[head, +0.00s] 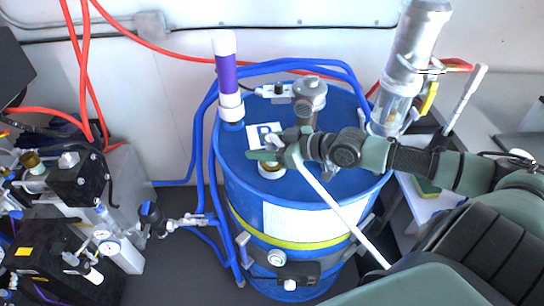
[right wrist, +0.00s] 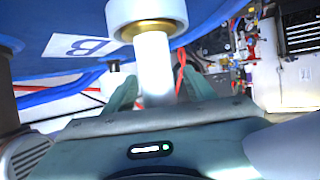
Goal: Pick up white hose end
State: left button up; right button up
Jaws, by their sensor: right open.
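The blue drum (head: 240,185) stands in the middle of the head view. A white collar with a brass ring (head: 271,170) sits on its top. My right gripper (head: 268,148) is open just above that collar. In the right wrist view a white tube (right wrist: 153,65) runs from the collar (right wrist: 147,14) between the open fingers (right wrist: 154,84). I cannot tell whether either finger touches it. A thin white rod or hose (head: 335,205) slants from the gripper down to the right in the head view. My left gripper is not in view.
A purple and white cylinder (head: 226,75) and a metal cap (head: 309,95) stand on the drum top. A clear-bodied cylinder (head: 398,95) stands at the back right. Blue hoses (head: 201,150) run along the drum's left. Equipment with gauges (head: 110,248) fills the left.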

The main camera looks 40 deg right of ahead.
grip_shut()
jog(key=shift+r, duration=0.1)
